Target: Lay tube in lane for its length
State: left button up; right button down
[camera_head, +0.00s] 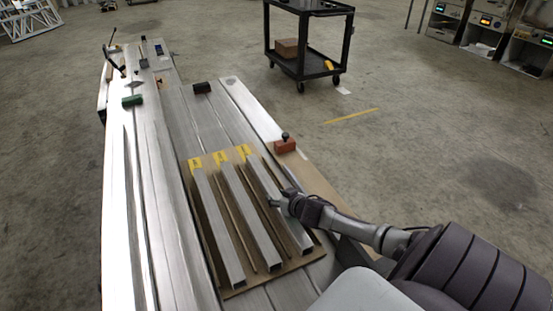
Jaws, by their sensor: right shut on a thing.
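A brown board (213,254) lies on the aluminium trailer bed, with yellow labels (220,157) along its far edge and thin strips (238,222) dividing it into lanes. Three square aluminium tubes lie lengthwise over it: a left tube (217,225), a middle tube (250,217) and a right tube (262,184). Their hollow near ends face me. My right gripper (277,202) reaches in from the right and is shut on the right tube near its middle. I cannot tell whether that tube touches the board. My left gripper is out of view.
A red-brown block with a black knob (285,144) stands beyond the right tube. A dark block (202,88), a green block (132,100) and small tools lie farther up the bed. A black cart (308,55) stands on the open floor behind.

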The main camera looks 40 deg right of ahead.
jog(key=shift+r, duration=0.1)
jog(key=c, duration=0.5)
grip_release()
jog(key=p+v, duration=0.2)
jog(key=v, duration=1)
jog(key=shift+a, duration=0.15)
